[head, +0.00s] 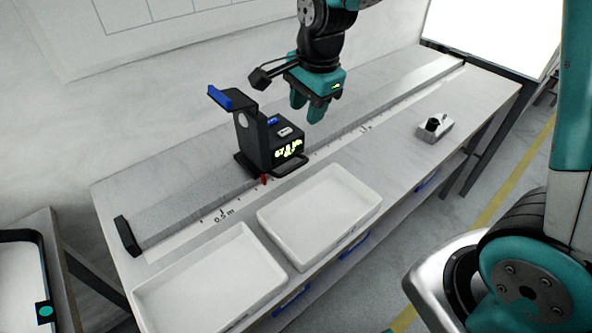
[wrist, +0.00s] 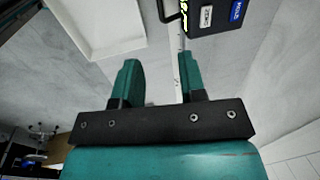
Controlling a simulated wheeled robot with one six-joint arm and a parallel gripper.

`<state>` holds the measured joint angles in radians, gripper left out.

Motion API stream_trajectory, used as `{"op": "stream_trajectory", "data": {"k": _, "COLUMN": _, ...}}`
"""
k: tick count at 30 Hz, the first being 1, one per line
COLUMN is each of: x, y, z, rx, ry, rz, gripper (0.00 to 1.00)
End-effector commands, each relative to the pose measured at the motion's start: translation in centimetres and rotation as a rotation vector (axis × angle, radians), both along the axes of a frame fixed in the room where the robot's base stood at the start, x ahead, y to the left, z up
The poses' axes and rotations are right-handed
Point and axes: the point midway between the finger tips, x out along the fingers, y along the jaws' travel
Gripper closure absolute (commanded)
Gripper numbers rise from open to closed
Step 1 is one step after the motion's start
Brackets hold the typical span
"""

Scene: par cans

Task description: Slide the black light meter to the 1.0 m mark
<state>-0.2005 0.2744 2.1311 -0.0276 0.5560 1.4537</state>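The black light meter (head: 256,150) stands upright on the grey rail (head: 400,95), with a blue-tipped arm on top and a lit green display. Its red pointer (head: 264,180) is a little right of the 0.5 m label (head: 224,216) on the white scale strip. A farther label (head: 366,127) is too small to read. My gripper (head: 307,114) hangs above the rail, right of the meter and apart from it. In the wrist view my gripper (wrist: 160,78) is open and empty; the meter's buttoned face (wrist: 215,15) shows at the top edge.
Two white trays (head: 262,209) (head: 150,297) stand on the bench in front of the rail. A small grey block with a black knob (head: 434,128) stands at the right. The rail is clear right of the meter. A bright white panel (head: 495,35) is beyond its far end.

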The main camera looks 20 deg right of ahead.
Motion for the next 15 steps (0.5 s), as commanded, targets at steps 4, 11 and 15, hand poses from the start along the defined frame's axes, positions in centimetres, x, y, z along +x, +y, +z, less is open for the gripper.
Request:
{"op": "stream_trajectory", "data": {"k": 4, "x": 0.3, "y": 0.1, "z": -1.9, "rx": -0.002, "ry": 0.006, "rz": -0.010, "gripper": 0.62}}
{"op": "stream_trajectory", "data": {"k": 11, "x": 1.1, "y": 0.4, "z": -6.9, "rx": -0.001, "ry": 0.008, "rz": -0.007, "gripper": 0.62}}
{"op": "stream_trajectory", "data": {"k": 15, "x": 1.6, "y": 0.6, "z": -10.1, "rx": -0.001, "ry": 0.007, "rz": -0.006, "gripper": 0.62}}
